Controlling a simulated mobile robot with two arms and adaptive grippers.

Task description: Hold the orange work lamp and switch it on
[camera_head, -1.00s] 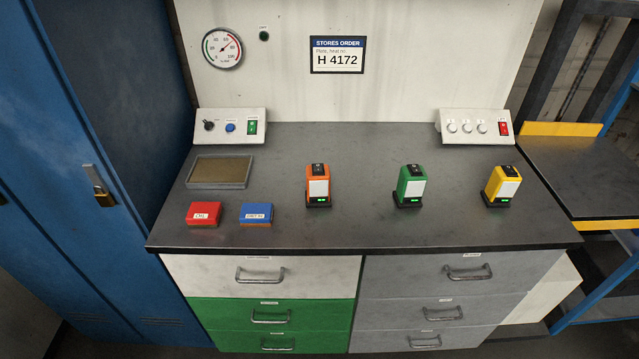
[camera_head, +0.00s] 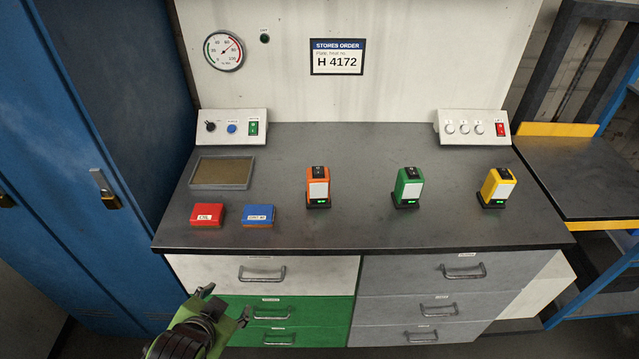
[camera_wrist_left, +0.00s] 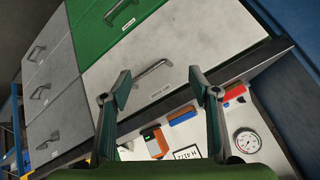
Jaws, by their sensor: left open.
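The orange work lamp (camera_head: 318,186) stands upright on the grey workbench, on a dark base with green lights. It has a pale front panel and a dark top. It also shows in the left wrist view (camera_wrist_left: 155,141), seen between my fingers. My left gripper (camera_head: 226,299) is open and empty, in front of the drawers, below and to the left of the lamp and well apart from it. In the left wrist view its two fingers (camera_wrist_left: 166,92) are spread wide. My right gripper is not in view.
A green lamp (camera_head: 409,187) and a yellow lamp (camera_head: 496,187) stand to the right. A red box (camera_head: 208,215), a blue box (camera_head: 259,215) and a tray (camera_head: 221,186) lie left. The bench's front edge (camera_head: 360,250) lies between my left gripper and the lamps.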

